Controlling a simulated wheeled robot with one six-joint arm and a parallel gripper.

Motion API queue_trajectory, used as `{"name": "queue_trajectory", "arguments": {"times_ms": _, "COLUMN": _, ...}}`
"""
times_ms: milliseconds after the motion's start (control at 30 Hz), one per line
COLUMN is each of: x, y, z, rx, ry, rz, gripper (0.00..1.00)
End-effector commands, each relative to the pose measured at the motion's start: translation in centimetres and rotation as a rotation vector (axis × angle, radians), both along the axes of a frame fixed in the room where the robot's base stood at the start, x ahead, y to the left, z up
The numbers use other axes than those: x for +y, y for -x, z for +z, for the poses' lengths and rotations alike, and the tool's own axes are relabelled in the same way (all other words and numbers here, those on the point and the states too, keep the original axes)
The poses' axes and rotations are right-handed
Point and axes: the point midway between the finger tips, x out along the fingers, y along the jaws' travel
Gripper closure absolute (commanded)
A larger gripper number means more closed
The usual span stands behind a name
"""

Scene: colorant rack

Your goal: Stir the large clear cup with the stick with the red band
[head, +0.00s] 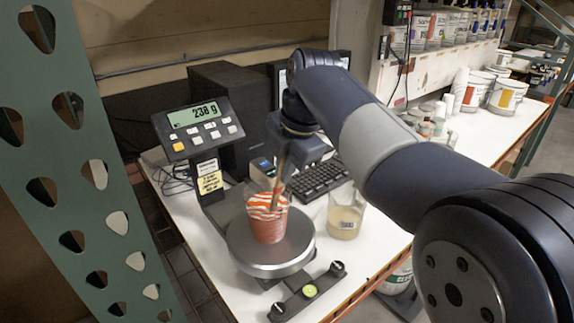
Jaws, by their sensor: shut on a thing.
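A clear cup (267,222) with red-orange and white streaked contents stands on the scale's round plate (272,262). A brown wooden stick (277,188) leans in this cup, its lower end hidden by the contents or the wall. My gripper (287,158) is above the cup and shut on the stick's upper part. No red band shows on the visible part of the stick; the grip hides its top. Another clear cup (344,217) with pale beige contents and a small dark label stands on the table, right of the scale. I cannot tell surely which cup is larger.
The scale's display (197,118) reads 238 g and stands behind left of the plate. A keyboard (318,181) and a dark computer case lie behind. Paint tubs (507,96) stand far right on the white table (373,255). A green perforated post is at left.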

Motion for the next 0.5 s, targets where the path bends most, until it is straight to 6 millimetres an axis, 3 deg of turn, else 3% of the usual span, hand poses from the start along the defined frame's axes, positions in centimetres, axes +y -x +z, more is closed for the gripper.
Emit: {"name": "queue_trajectory", "arguments": {"times_ms": 500, "x": 0.6, "y": -0.9, "z": -3.9, "rx": 0.002, "ry": 0.000, "rz": 0.000, "gripper": 1.00}}
